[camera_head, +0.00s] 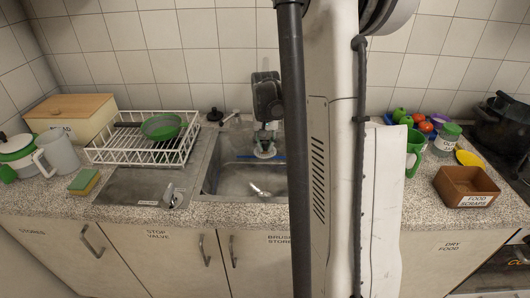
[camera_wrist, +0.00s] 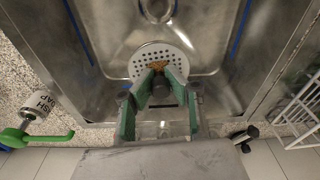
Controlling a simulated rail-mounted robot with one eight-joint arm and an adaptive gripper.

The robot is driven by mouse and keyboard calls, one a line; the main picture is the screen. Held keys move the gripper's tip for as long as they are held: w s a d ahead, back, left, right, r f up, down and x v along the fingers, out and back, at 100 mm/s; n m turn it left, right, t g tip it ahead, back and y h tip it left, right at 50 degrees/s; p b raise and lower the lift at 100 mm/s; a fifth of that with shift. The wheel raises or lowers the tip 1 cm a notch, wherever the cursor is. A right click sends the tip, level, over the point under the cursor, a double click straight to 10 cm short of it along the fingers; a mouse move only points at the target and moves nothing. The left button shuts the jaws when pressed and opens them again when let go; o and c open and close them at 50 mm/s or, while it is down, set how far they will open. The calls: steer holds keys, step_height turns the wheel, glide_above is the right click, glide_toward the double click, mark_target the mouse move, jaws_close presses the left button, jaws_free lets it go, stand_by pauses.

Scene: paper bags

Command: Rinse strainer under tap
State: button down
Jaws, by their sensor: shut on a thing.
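My gripper (camera_head: 265,140) is over the sink (camera_head: 215,165), pointing down. Its green-padded fingers (camera_wrist: 157,78) are shut on the sink strainer (camera_wrist: 145,52), a pale round disc with many holes. Brown bits lie on the strainer near the fingertips. In the head view the strainer (camera_head: 264,154) shows as a small pale disc below my gripper, above the basin floor. The tap (camera_head: 234,117) appears to be behind the sink, left of my gripper. It is small and partly unclear, and I cannot tell whether water runs.
A sponge (camera_head: 84,182) and grey jug (camera_head: 58,152) are farther left. My arm hides the middle counter.

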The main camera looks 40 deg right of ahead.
steer(key=s+a, duration=0.4)
steer(key=s, duration=0.2)
steer(key=shift+s+a, duration=0.15)
steer(key=shift+a, duration=0.25)
stand_by(0.5)
stand_by(1.2)
steer(key=s+a+r+p, duration=0.2)
steer(key=s+a+r, duration=0.1)
steer(key=s+r, duration=0.1)
stand_by(0.6)
stand_by(0.4)
